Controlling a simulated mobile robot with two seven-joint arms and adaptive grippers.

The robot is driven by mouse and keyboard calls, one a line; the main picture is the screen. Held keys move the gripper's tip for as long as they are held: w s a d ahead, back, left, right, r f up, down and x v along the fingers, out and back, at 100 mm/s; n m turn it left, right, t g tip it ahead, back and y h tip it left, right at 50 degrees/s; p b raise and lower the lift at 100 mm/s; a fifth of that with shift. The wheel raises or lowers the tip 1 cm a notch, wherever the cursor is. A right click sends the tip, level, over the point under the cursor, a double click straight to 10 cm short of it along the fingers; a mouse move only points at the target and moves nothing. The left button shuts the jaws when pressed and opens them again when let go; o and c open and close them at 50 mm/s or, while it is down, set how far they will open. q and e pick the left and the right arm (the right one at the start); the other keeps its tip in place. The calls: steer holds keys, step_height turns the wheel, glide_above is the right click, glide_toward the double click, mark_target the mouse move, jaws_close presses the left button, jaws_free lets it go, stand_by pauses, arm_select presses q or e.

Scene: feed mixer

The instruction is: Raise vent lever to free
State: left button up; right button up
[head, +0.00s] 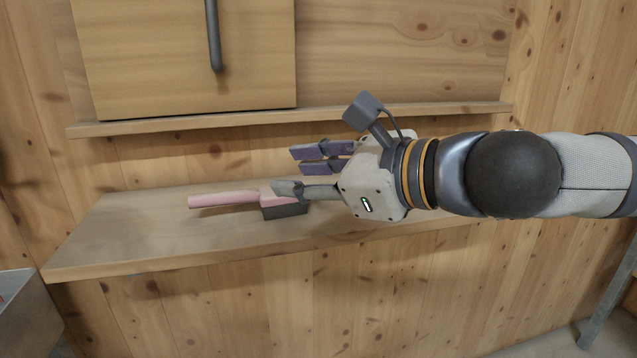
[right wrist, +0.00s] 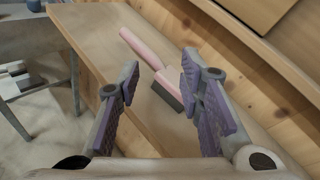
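A dark grey bar (head: 213,38) hangs down the front of a wooden panel (head: 150,62) at the top of the head view. It may be the vent lever; its upper end is cut off by the frame. My right gripper (head: 291,172) comes in from the right, below and to the right of the bar and well apart from it. In the right wrist view its two fingers (right wrist: 160,75) are spread with nothing held between them. My left gripper is in neither view.
A pink-handled brush (head: 225,199) with dark bristles lies on the wooden shelf (head: 130,240), close to my right gripper's fingers. It also shows beyond the fingers in the right wrist view (right wrist: 140,48). A narrow ledge (head: 190,123) runs under the panel. The shelf's left part is clear.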

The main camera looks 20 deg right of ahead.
steer(key=shift+a+f, duration=0.1)
steer(key=shift+f, duration=0.25)
steer(key=shift+c, duration=0.3)
